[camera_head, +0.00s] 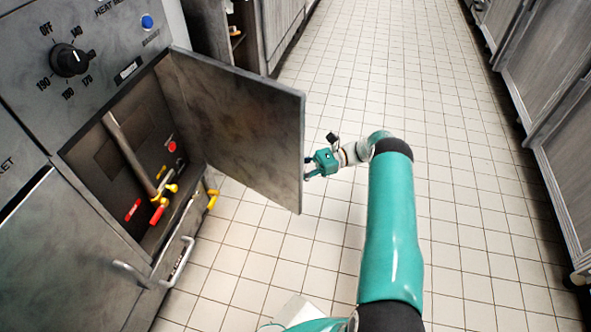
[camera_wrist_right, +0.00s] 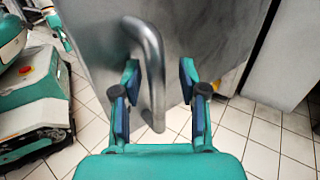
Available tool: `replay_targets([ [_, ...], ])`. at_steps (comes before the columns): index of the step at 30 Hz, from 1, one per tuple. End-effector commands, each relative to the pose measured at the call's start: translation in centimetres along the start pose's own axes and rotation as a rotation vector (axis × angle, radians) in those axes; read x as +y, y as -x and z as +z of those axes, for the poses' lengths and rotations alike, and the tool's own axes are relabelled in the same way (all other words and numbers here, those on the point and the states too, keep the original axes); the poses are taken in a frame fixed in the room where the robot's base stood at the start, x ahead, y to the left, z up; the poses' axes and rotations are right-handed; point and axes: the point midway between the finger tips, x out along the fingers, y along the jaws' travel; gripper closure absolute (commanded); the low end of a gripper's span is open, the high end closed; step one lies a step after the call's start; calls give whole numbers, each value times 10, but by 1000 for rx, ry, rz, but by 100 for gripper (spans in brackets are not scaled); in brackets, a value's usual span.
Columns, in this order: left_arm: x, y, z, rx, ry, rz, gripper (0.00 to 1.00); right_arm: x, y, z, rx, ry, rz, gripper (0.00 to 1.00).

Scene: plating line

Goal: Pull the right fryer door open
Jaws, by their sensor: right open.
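The right fryer door (camera_head: 245,120) stands wide open, swung out over the aisle, with the cabinet interior (camera_head: 130,165) exposed. Its bar handle (camera_wrist_right: 154,70) shows in the right wrist view; the door hides it in the head view. My right gripper (camera_head: 309,168) is at the door's free edge, on its outer side. In the right wrist view its open fingers (camera_wrist_right: 160,95) are on either side of the handle, with visible gaps to it. What looks like my left gripper (camera_wrist_right: 62,32) is small at that view's upper left edge; its fingers are unclear.
Inside the cabinet are a pipe and red and yellow valve handles (camera_head: 160,205). The left fryer door (camera_head: 65,260) is shut. A dial (camera_head: 68,60) and blue button (camera_head: 147,21) are on the panel above. The tiled floor (camera_head: 400,80) is clear; cabinets (camera_head: 555,110) line the right side.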

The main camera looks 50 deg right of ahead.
Motion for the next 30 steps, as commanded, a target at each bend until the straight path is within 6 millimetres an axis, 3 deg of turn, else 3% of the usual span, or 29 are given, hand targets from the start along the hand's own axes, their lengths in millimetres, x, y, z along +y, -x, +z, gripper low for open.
replay_targets([
  [8, 0, 0, 0, 0, 0, 0, 60, -1, 12, -1, 1, 2, -1, 58],
  [21, 0, 0, 0, 0, 0, 0, 60, -2, 63, -2, 2, 1, -2, 58],
  [30, 0, 0, 0, 0, 0, 0, 60, -1, 73, -1, 2, -1, -1, 58],
])
